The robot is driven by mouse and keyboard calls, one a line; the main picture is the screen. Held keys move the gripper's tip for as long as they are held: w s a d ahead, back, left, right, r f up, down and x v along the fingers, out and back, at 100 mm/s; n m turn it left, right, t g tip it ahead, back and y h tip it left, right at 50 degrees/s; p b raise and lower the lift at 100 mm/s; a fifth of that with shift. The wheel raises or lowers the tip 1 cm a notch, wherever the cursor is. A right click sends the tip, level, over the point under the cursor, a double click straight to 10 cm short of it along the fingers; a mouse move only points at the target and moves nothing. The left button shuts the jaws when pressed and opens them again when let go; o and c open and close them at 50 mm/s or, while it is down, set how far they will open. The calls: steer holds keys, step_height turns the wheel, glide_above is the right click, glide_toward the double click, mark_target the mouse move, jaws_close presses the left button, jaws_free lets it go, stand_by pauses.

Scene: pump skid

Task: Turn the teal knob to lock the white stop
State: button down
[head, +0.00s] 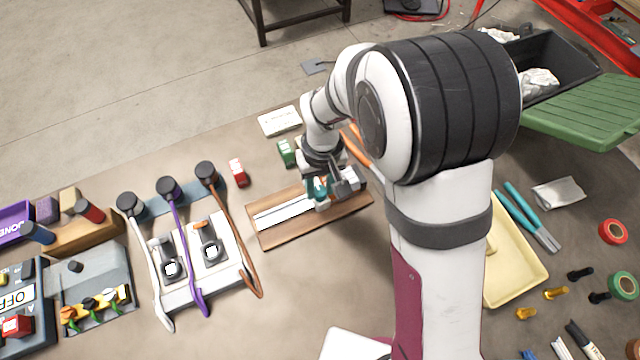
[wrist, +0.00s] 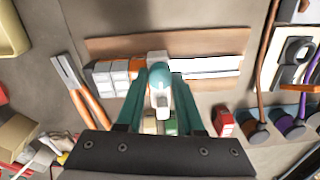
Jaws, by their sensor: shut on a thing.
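The wooden board (head: 270,237) with a white rail (head: 285,214) lies on the table near the middle of the head view. The white stop (wrist: 158,57) sits across the rail, and the teal knob (wrist: 160,76) is on it, with a pale part toward the gripper. My gripper (wrist: 159,88) reaches over the board with its green fingers on either side of the knob, shut on it. In the head view my gripper (head: 328,184) partly hides the stop and knob. The knob's exact turn angle is hard to tell.
Grey-white blocks (wrist: 110,72) and an orange piece stand on the board beside the stop. A red block (head: 238,172) and a green block (head: 286,153) are close by. Orange-handled pliers (wrist: 88,97) lie beside the board. A cable fixture (head: 205,260) stands at left.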

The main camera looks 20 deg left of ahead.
steer(key=shift+m, duration=0.3)
steer(key=m, duration=1.7)
steer(key=shift+t, duration=0.3)
steer(key=shift+m, duration=0.3)
steer(key=c, duration=0.5)
jaws_free()
